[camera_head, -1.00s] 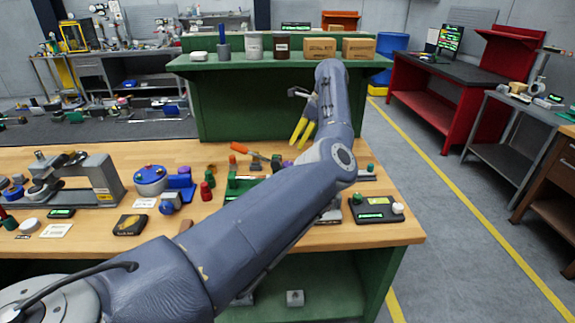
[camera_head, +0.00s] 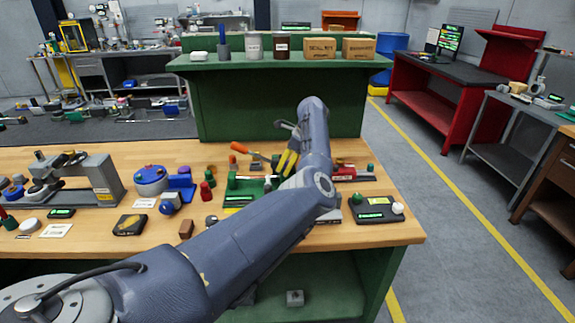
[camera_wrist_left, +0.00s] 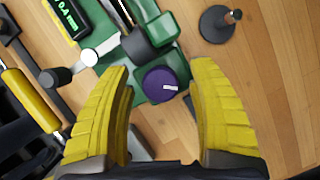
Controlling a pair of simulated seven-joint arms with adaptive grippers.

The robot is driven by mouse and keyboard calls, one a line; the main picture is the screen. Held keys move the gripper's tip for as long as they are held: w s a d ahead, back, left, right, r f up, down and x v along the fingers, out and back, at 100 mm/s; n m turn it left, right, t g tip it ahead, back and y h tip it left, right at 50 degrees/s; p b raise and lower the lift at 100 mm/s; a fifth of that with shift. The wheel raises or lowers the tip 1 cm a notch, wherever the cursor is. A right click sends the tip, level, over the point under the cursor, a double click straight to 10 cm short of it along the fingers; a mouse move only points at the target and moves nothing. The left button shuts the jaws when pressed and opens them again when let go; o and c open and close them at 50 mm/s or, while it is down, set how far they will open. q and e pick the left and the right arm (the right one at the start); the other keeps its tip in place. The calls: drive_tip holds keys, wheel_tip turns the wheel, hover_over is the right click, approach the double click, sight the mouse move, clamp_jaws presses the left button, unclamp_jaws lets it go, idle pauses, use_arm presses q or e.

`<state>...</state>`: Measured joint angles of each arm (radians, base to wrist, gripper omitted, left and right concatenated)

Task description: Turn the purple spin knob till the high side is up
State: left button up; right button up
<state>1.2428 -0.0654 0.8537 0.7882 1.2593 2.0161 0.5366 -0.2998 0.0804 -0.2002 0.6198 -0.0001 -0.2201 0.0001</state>
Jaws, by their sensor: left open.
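In the left wrist view a round purple knob (camera_wrist_left: 158,86) with a short white mark toward its right side sits at the edge of a green fixture (camera_wrist_left: 168,58). My left gripper (camera_wrist_left: 162,68) is open, with one yellow finger on each side of the knob in that picture. Gaps show between the knob and both fingers, so it is not gripped. In the head view my left gripper (camera_head: 287,163) hangs over the bench by the green fixture (camera_head: 243,186). I cannot make out the purple knob there. My right gripper is not in view.
A dark round-based post (camera_wrist_left: 216,24) stands beside the fixture. On the wooden bench (camera_head: 150,235), a black box with a green display (camera_head: 375,210) lies to the right, and a blue-topped device (camera_head: 150,180) and a grey press frame (camera_head: 100,180) to the left.

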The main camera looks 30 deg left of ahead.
use_arm(q)
drive_tip(key=shift+c, duration=0.2)
drive_tip(key=c, duration=1.2)
